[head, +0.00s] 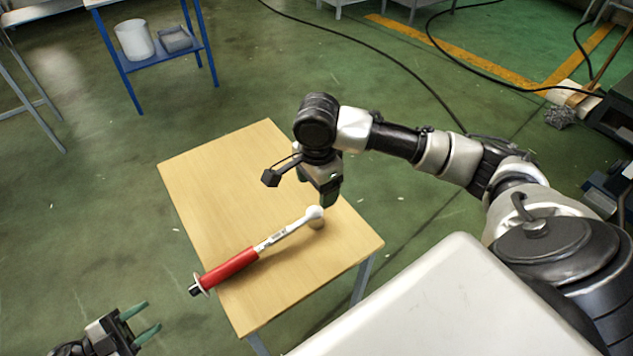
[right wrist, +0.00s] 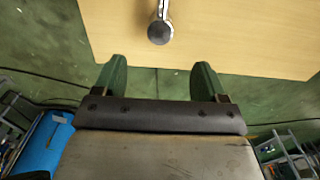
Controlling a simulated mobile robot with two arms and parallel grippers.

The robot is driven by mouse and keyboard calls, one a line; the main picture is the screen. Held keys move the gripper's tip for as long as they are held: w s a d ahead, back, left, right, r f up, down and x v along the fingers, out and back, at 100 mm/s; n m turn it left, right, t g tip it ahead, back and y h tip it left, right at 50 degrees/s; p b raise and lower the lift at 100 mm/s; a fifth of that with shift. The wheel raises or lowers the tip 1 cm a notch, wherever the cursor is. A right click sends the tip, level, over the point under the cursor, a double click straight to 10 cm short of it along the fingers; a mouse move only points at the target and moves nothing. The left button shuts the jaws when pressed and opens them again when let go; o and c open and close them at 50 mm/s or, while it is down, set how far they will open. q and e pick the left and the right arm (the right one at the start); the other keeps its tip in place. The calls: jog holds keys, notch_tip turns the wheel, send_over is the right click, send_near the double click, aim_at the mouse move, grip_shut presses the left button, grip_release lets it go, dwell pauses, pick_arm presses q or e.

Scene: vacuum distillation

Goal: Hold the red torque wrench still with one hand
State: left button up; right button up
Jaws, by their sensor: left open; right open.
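The torque wrench (head: 258,254) has a red handle and a silver shaft and head. It lies across the wooden table (head: 210,180), its handle end reaching past the table's left edge. In the right wrist view the wrench head (right wrist: 160,31) shows ahead of my right gripper (right wrist: 160,80), midway between its fingers and apart from them. In the head view my right gripper (head: 328,190) hangs over the table by the wrench head, open and empty. My left gripper (head: 143,322) is open and empty at the lower left, off the table and below the red handle.
A blue shelf cart (head: 165,64) with a white container (head: 134,40) and a grey bin (head: 175,40) stands at the back left. Black cables (head: 365,45) lie on the green floor. Much of the tabletop around the wrench is bare.

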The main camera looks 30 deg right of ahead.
aim_at(317, 211)
notch_tip(317, 211, down, 11)
jog(key=shift+r, duration=0.2)
dwell(0.4)
grip_shut()
jog(key=c, duration=0.6)
grip_release()
jog(key=c, duration=0.7)
pick_arm(q)
jog(key=shift+o, duration=0.8)
pick_arm(e)
grip_shut()
